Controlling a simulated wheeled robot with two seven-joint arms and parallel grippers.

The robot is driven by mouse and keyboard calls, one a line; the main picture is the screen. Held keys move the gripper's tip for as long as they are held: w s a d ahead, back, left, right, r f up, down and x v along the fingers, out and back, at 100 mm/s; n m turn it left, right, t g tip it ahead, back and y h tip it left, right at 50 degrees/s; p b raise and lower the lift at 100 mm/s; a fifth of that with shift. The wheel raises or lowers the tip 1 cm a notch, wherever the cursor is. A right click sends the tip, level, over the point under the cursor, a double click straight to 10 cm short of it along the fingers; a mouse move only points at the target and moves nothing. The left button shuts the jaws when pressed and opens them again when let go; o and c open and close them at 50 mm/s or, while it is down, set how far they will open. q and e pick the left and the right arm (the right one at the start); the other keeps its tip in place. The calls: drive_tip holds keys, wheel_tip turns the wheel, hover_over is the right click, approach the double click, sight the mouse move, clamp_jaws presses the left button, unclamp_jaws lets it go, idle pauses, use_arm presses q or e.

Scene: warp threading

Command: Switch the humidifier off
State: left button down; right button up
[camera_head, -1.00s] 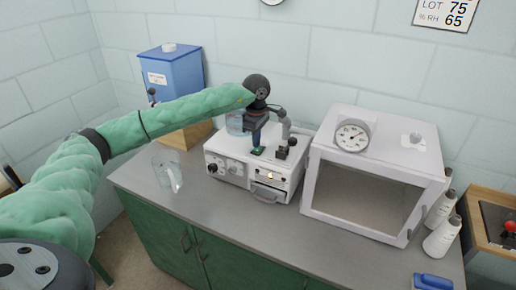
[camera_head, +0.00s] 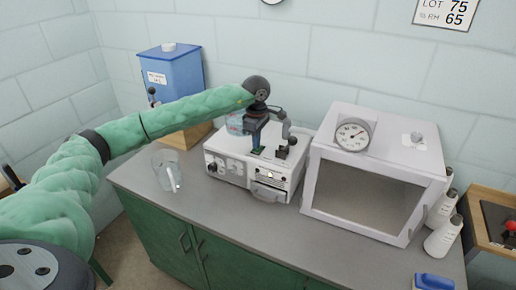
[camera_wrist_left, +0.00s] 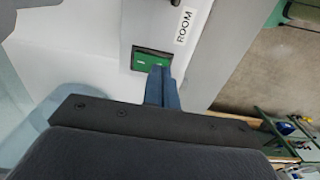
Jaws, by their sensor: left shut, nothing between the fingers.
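The humidifier (camera_head: 228,171) is a white box on the grey bench, with dark knobs and a small light on its front. A green switch (camera_head: 257,151) is set in its top; in the left wrist view the lit green switch (camera_wrist_left: 151,61) sits in a dark frame beside a "ROOM" label. My left gripper (camera_head: 255,143) points down over the switch. Its blue fingers (camera_wrist_left: 160,84) are shut and empty, with the tips at the switch's near edge; I cannot tell if they touch. My right gripper is not in view.
A clear chamber with a round dial (camera_head: 353,134) stands right of the humidifier. A glass jug (camera_head: 166,171) stands to its left, and a blue tank (camera_head: 175,75) behind. White bottles (camera_head: 441,238) stand at the right.

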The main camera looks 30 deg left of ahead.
use_arm(q)
drive_tip(key=shift+f+b, duration=0.4)
drive_tip(key=shift+f, duration=0.15)
drive_tip(key=shift+r, duration=0.15)
drive_tip(key=shift+r+p, duration=0.6)
drive_tip(key=shift+r, duration=2.8)
